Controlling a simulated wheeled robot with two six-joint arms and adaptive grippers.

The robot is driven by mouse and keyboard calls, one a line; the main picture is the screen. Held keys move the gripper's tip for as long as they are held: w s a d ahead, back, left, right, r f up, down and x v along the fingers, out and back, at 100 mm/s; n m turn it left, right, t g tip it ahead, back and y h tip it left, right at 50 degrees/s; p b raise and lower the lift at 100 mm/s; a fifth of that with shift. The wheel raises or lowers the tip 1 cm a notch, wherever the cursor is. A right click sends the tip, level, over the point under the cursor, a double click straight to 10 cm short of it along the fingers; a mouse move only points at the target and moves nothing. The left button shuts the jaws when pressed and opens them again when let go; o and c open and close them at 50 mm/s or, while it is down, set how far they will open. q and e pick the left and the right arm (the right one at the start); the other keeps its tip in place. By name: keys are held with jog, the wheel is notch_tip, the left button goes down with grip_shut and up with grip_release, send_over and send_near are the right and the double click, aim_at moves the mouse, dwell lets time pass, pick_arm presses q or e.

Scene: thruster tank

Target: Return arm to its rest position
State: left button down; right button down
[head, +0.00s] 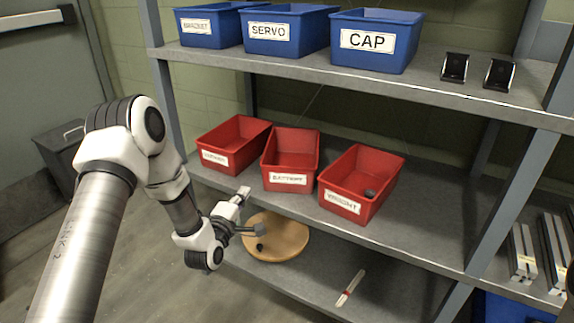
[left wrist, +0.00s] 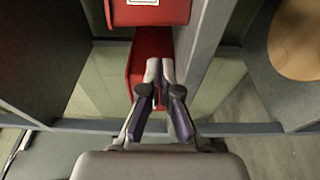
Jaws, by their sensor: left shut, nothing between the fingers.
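My left arm (head: 92,235) comes in from the left in the head view and bends down in front of the shelving. My left gripper (head: 242,192) is in front of the red bins, near the middle shelf's front edge. In the left wrist view its fingers (left wrist: 160,68) are together, with nothing between them. A red bin shows behind them. My right gripper is not in view.
Red bins, including the battery bin (head: 289,178) and a right-hand bin (head: 345,204) with a dark item inside, stand on the middle shelf. Blue bins (head: 376,62) stand above. A round wooden piece (head: 288,237) and a marker-like stick (head: 350,288) lie on the lower shelf. Floor at left is open.

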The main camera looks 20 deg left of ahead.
pick_arm(q)
jog(key=s+d+f+m+g+h, duration=0.2)
jog(key=s+d+f+m+g, duration=0.2)
jog(key=s+d+f, duration=0.5)
jog(key=s+d+f+m+g+h, duration=0.25)
jog(key=s+d+f+g, duration=0.35)
jog(key=f, duration=0.6)
jog(key=s+a+f+m+g+y, duration=0.15)
jog(key=s+m+g, duration=0.35)
jog(key=s, duration=0.6)
jog(key=s+f+m+g, duration=0.3)
jog(key=s+m, duration=0.4)
jog(key=s, duration=0.3)
notch_tip(320, 180, up, 30)
jog(key=p, duration=2.9)
jog(key=shift+d+f+m, duration=0.2)
jog(key=shift+d+m, duration=0.05)
jog(key=shift+m, duration=0.1)
jog(key=shift+s, duration=0.1)
